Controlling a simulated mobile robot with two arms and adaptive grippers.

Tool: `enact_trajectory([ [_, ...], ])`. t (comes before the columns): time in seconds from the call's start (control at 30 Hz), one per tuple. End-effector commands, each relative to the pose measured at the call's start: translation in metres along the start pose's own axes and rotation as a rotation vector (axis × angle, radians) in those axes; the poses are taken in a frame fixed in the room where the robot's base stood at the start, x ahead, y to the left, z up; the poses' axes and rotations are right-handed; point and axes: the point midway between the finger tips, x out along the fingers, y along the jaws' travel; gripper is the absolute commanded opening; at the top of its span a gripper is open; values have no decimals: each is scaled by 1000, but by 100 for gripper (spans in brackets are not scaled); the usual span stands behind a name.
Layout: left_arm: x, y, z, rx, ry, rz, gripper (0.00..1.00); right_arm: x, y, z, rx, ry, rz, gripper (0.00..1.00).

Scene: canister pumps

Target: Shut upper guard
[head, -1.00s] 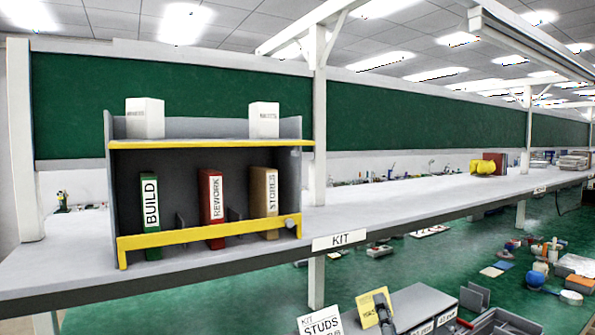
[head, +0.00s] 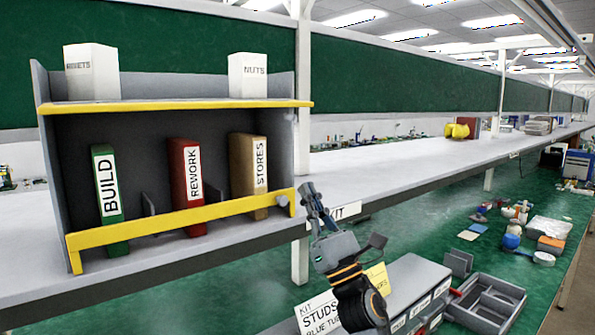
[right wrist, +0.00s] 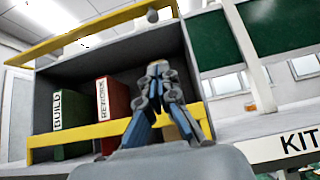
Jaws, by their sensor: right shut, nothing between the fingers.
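The grey shelf unit (head: 44,150) stands on the white upper shelf. Its upper guard, a yellow bar (head: 180,105), lies along the front of its top board, below the white boxes, and does not stand up in front of them. It also shows in the right wrist view (right wrist: 80,32), with a grey knob (right wrist: 152,16) near its right end. The lower yellow guard (head: 180,219) stands across the binders. My right gripper (head: 307,188) is shut and empty, pointing up near the lower guard's right end; contact cannot be told. My left gripper is out of view.
White boxes (head: 91,72) and (head: 248,76) stand on the top board. Green (head: 107,190), red (head: 187,185) and tan (head: 248,175) binders stand below. A white post (head: 302,90) rises right of the unit. Grey bins (head: 490,300) sit on the green bench.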

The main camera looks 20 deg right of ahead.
Motion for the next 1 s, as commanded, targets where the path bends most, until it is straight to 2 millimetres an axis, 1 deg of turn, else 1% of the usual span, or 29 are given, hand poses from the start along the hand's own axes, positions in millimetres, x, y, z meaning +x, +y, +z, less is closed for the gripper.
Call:
enact_trajectory([
  [0.03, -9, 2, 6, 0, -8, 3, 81, 13, 1, 4, 2, -3, 1, 0],
  [0.2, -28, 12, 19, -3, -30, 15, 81, 50, 0, 5, 4, -3, 0, 0],
  [0.27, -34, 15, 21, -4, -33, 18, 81, 64, 1, 5, 5, -3, 0, 0],
  [0.4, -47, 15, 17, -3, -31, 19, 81, 93, 1, 5, 4, -2, 0, 0],
  [0.43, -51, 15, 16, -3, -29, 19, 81, 97, 0, 8, 2, -1, 0, 0],
  [0.5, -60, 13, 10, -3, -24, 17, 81, 103, 0, 16, 1, 0, 1, 0],
  [0.6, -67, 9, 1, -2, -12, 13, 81, 110, 0, 23, 2, 0, -1, 0],
  [0.7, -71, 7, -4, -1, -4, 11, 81, 114, 0, 27, 2, 0, -1, 0],
  [1.0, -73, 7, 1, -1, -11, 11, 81, 115, 0, 29, 3, 0, 0, 0],
])
